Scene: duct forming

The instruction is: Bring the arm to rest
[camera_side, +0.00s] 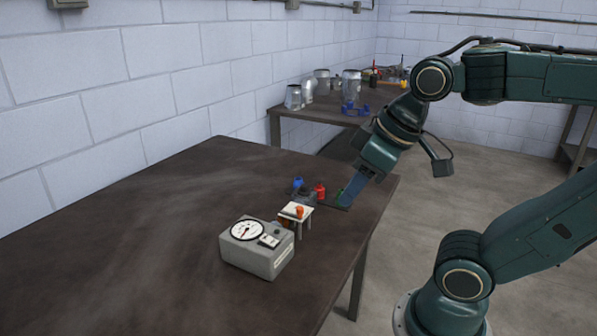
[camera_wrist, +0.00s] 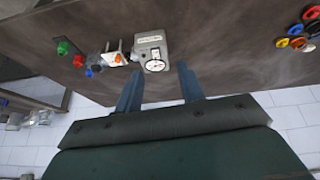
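My gripper (camera_side: 351,191) hangs tilted over the right edge of the dark table (camera_side: 150,220) in the side view. In the wrist view its two blue-grey fingers (camera_wrist: 160,88) are spread well apart, with nothing seen between them. In the side view the fingers appear beside the green piece (camera_side: 340,193), but the wrist view shows the green piece (camera_wrist: 64,47) well off to the left of them. I cannot tell the exact height of the fingertips above the table.
A grey gauge box (camera_side: 257,247) stands on the table beside a small white stand (camera_side: 295,211) with an orange knob. A red piece (camera_side: 320,191) and a blue piece (camera_side: 298,184) are behind. Coloured loops (camera_wrist: 298,30) lie at right in the wrist view. The left tabletop is clear.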

